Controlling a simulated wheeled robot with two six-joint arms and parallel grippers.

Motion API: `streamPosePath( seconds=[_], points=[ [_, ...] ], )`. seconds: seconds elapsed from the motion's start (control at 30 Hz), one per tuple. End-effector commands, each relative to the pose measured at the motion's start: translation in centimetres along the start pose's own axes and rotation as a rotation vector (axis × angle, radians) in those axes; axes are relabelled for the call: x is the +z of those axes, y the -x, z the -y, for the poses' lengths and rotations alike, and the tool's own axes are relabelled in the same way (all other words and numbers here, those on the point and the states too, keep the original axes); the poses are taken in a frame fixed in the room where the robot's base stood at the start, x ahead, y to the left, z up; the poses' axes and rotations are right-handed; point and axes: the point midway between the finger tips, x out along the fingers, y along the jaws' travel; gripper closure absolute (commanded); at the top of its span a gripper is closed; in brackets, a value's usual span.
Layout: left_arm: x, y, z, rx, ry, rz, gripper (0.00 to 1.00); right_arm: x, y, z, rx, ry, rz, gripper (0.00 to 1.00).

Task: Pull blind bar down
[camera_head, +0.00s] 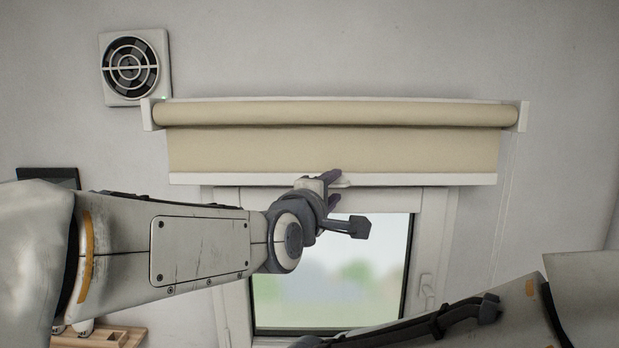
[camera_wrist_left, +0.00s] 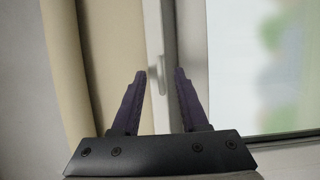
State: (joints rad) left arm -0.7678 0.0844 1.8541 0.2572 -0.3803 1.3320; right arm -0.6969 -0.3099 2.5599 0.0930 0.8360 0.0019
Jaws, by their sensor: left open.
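The cream roller blind (camera_head: 250,148) hangs a short way down over the top of the window. Its white blind bar (camera_head: 430,179) runs level along the lower edge. In the left wrist view the bar (camera_wrist_left: 154,30) appears as an upright white strip, with a small pull tab (camera_wrist_left: 154,80) on it. My left gripper (camera_head: 335,186) is at the middle of the bar, partly hiding it. Its purple fingers are open, and in the left wrist view (camera_wrist_left: 160,72) the tab shows between the fingertips. Contact cannot be told. My right gripper is out of view.
The window (camera_head: 330,285) is below the blind, with a handle (camera_head: 427,290) on its right frame. A wall fan (camera_head: 132,67) is at the upper left. A wooden rack (camera_head: 100,337) is at the lower left. My right arm crosses the lower right.

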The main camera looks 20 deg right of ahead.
Motion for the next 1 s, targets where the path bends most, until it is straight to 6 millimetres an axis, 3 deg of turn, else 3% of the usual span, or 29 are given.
streamPosePath(
  seconds=[0.4, 0.43, 0.53, 1.0],
  points=[
    [-0.05, -1.0, 0.09, -0.001, -0.001, -0.001, 0.56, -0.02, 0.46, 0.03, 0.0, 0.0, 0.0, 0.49],
    [-0.06, -1.0, 0.09, -0.001, -0.001, -0.001, 0.64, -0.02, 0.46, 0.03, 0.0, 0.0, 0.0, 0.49],
    [-0.06, -0.99, 0.09, -0.001, -0.001, -0.001, 1.0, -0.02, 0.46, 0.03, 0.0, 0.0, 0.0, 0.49],
    [-0.06, -0.98, 0.08, -0.001, -0.001, -0.001, 1.0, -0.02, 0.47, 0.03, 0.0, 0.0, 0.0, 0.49]
  ],
)
